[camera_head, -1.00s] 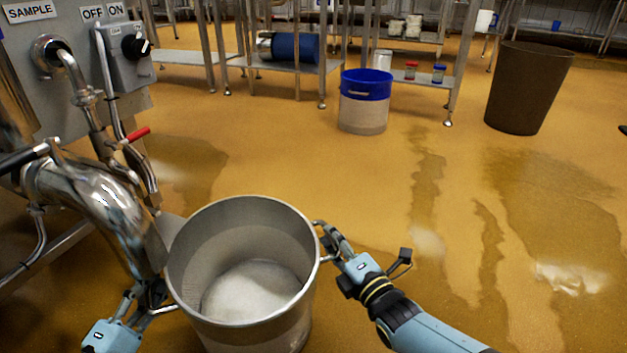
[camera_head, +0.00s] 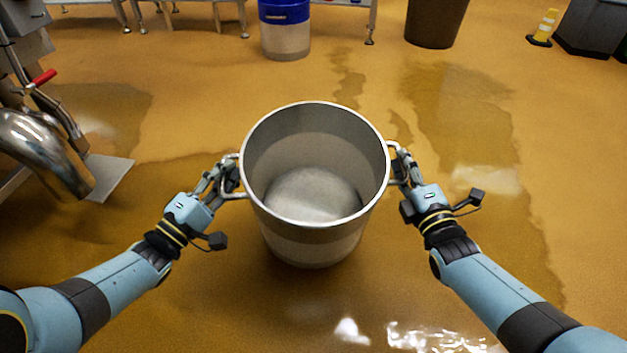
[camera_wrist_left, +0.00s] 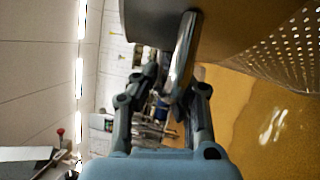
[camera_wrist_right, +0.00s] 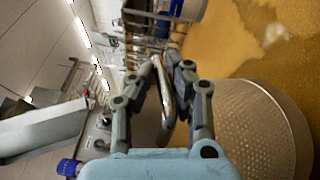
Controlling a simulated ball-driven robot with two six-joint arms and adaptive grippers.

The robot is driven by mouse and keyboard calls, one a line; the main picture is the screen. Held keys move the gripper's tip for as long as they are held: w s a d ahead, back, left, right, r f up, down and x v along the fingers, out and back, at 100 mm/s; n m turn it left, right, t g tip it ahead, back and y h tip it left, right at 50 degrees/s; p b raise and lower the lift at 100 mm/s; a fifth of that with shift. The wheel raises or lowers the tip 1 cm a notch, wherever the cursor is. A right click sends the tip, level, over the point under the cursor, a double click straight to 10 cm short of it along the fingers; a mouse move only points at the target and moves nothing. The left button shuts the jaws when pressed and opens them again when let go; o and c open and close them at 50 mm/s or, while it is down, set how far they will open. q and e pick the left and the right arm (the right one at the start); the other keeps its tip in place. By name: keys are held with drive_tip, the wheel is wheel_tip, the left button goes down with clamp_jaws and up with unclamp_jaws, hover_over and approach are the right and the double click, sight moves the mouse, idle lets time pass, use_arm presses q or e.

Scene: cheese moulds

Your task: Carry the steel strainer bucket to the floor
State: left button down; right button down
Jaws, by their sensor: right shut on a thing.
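The steel strainer bucket (camera_head: 315,235) is upright in the middle of the head view, open at the top, with a pale inner bottom. Its perforated lower wall shows in the left wrist view (camera_wrist_left: 285,50) and the right wrist view (camera_wrist_right: 262,125). My right gripper (camera_head: 400,168) is shut on the bucket's right handle (camera_wrist_right: 165,100). My left gripper (camera_head: 222,178) is at the left handle (camera_wrist_left: 184,50), which lies between its fingers; whether they are tight on it is unclear. The gap between bucket and floor (camera_head: 480,130) is hard to judge.
A steel pipe outlet (camera_head: 45,150) and a flat plate (camera_head: 110,177) stand at the left. A blue-topped bin (camera_head: 285,30), a brown bin (camera_head: 435,22) and a yellow cone (camera_head: 543,27) are at the back. The wet floor around the bucket is clear.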

use_arm(q)
drive_tip(key=shift+w+a+r, duration=0.1)
drive_tip(key=shift+w+a, duration=0.05)
use_arm(e)
drive_tip(key=shift+s+d+f, duration=0.1)
drive_tip(key=shift+d, duration=0.65)
use_arm(q)
drive_tip(key=shift+d, duration=0.2)
